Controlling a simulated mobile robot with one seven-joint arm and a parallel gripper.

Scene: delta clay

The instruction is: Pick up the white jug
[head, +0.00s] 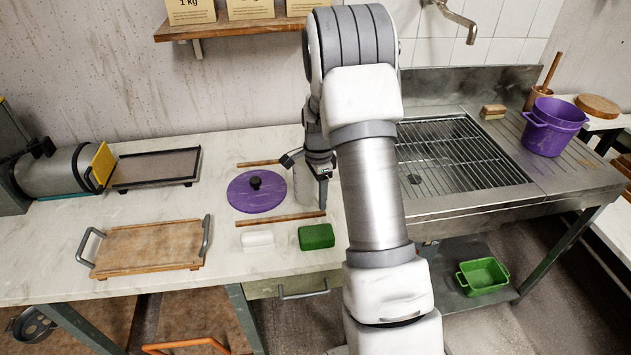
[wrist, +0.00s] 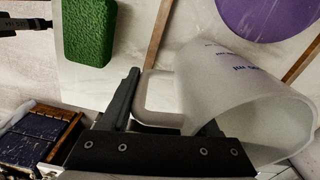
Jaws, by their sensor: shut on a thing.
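The white jug (wrist: 245,95) is translucent, with small printed marks on its side. It fills the right of the wrist view, and its handle loop (wrist: 155,92) shows between my fingers. In the head view the jug (head: 302,186) stands over the counter, partly hidden by my gripper (head: 322,185). In the wrist view my gripper (wrist: 170,105) is shut on the jug at its handle side, one finger on the outer side of the handle and the other by the jug's wall. I cannot tell whether the jug's base touches the counter.
A purple lid (head: 256,194) lies left of the jug, with a wooden stick (head: 285,219) in front. A green sponge (head: 316,236) and a white block (head: 257,239) lie nearer the front edge. A wooden tray (head: 150,247) is further left. A sink grate (head: 450,155) is right.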

